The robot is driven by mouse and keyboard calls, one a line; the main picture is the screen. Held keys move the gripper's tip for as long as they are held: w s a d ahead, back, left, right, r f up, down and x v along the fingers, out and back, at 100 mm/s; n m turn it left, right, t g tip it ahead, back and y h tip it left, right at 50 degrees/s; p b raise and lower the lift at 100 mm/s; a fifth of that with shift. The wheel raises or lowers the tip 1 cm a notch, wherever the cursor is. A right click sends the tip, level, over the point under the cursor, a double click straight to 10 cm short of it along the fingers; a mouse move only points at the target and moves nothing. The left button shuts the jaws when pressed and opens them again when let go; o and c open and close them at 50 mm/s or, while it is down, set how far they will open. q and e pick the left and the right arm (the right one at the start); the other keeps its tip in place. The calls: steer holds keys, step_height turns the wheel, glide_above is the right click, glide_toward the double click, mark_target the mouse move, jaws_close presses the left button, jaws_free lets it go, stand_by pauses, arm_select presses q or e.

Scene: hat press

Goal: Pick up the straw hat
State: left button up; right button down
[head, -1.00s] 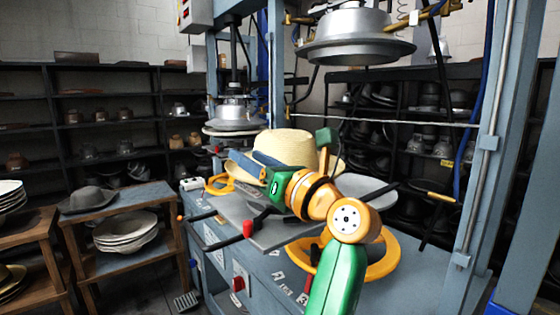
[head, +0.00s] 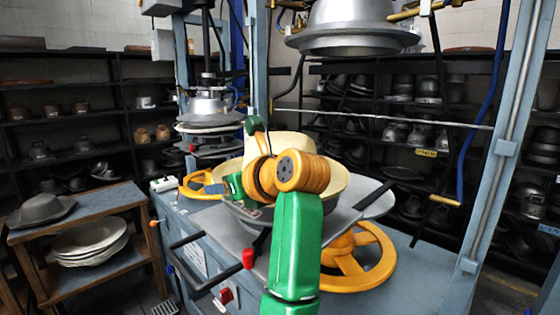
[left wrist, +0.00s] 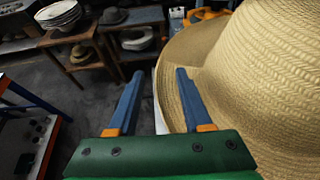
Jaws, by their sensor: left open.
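The pale straw hat (head: 292,146) sits upright on the press's metal plate, partly hidden behind my left arm in the head view. In the left wrist view the hat (left wrist: 265,75) fills the right side, its woven brim curving down the middle. My left gripper (left wrist: 160,74) is open, with two blue fingers apart. The brim edge shows between the fingers, and the right finger overlaps the brim in the picture; contact cannot be told. In the head view the left gripper (head: 236,187) is by the hat's left side, its fingers mostly hidden. My right gripper is not in view.
A metal press head (head: 350,30) hangs above the hat. A yellow handwheel (head: 375,262) is below the plate, and a black handle with a red knob (head: 248,259) juts out in front. A wooden table (head: 95,217) with hats stands at left.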

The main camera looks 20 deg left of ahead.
arm_select(q)
steer(key=shift+w+a+f, duration=0.1)
steer(key=shift+a, duration=0.1)
steer(key=shift+d, duration=0.3)
steer(key=c, duration=0.6)
jaws_close()
steer(key=shift+a, duration=0.1)
